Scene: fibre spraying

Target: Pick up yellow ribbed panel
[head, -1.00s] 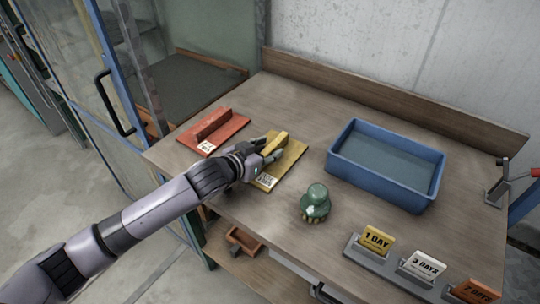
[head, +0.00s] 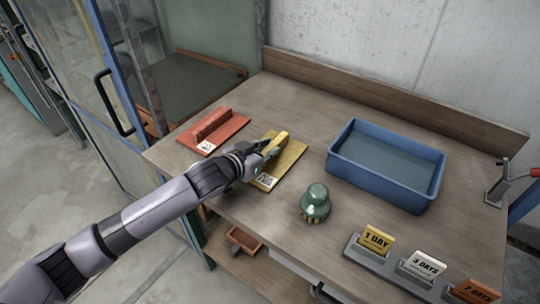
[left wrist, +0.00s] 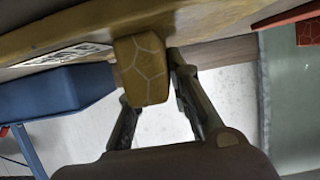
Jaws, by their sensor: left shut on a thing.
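The yellow ribbed panel (head: 291,158) lies on the wooden table, with a raised rib and a white code label at its front edge. My left gripper (head: 268,151) is at the rib, shut on it. In the left wrist view the end of the rib (left wrist: 146,70) shows between the two fingers (left wrist: 152,88), with the panel's flat plate (left wrist: 70,22) beyond. The fingers partly hide the rib in the head view. My right gripper is not in view.
A red ribbed panel (head: 228,127) lies just left of the yellow one. A blue tray (head: 382,189) stands to the right. A green knobbed object (head: 316,203) stands in front. Tags marked with days (head: 377,237) sit at the front right. The table behind the panels is clear.

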